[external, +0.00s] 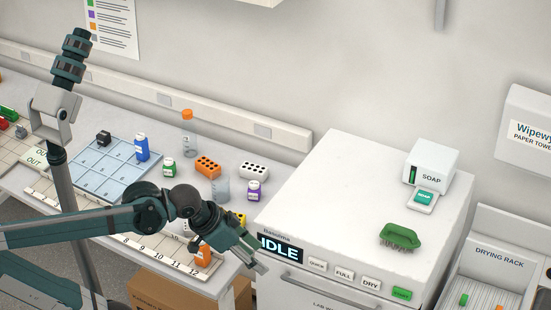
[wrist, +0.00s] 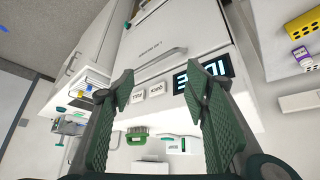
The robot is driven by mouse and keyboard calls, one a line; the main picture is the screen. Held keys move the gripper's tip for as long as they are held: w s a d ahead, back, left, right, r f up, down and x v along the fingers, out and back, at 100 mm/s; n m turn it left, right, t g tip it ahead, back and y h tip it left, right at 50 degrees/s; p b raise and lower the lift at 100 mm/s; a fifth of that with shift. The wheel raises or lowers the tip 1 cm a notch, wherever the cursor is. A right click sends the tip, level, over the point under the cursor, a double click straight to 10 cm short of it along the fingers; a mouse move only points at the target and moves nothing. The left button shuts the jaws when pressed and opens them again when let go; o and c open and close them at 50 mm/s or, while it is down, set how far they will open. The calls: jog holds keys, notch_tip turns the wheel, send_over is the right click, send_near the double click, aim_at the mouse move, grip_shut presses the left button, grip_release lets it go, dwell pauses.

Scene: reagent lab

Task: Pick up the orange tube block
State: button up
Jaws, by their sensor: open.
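The orange tube block (external: 208,166) has dark holes in its top and sits on the table, towards the back, in the external view. It does not show in the wrist view. My gripper (external: 260,266) is at the table's right end, beside the front of the white washer, well to the right of and nearer the camera than the block. In the wrist view my gripper (wrist: 157,94) has its two green fingers wide apart, with nothing between them.
A white tube block (external: 254,170) stands right of the orange one, with a purple bottle (external: 254,191) and a beaker (external: 221,188) in front. A green bottle (external: 168,168) and an orange-capped bottle (external: 188,133) stand left and behind. The washer (external: 340,180) rises at right.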

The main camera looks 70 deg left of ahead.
jog(key=w+a+r+n+g+p, duration=0.1)
jog(key=w+a+r+n+p, duration=0.1)
jog(key=a, duration=0.4)
jog(key=w+a+r+n+g+y+p, duration=0.1)
jog(key=w+a+r+n+p, duration=0.1)
jog(key=w+a, duration=0.3)
jog(key=w+a+r+n+p, duration=0.1)
jog(key=w+a+r+n, duration=0.2)
jog(key=a, duration=0.6)
jog(key=shift+w+a+r+n+g+p, duration=0.15)
jog(key=shift+w+r+n+g+p, duration=0.1)
jog(key=shift+w+n+g+p, duration=0.25)
jog(key=w+a+n+p, duration=0.2)
jog(key=a+n, duration=0.2)
jog(key=a, duration=0.7)
jog(key=n+g+h+p, duration=0.1)
jog(key=n+g+p, duration=0.3)
jog(key=n+p, duration=0.55)
send_over(208, 164)
jog(key=b, duration=0.2)
jog(key=shift+n, duration=0.95)
notch_tip(208, 164, down, 23)
jog(key=shift+a+f, duration=0.15)
jog(key=shift+f, duration=0.45)
jog(key=shift+f, duration=0.1)
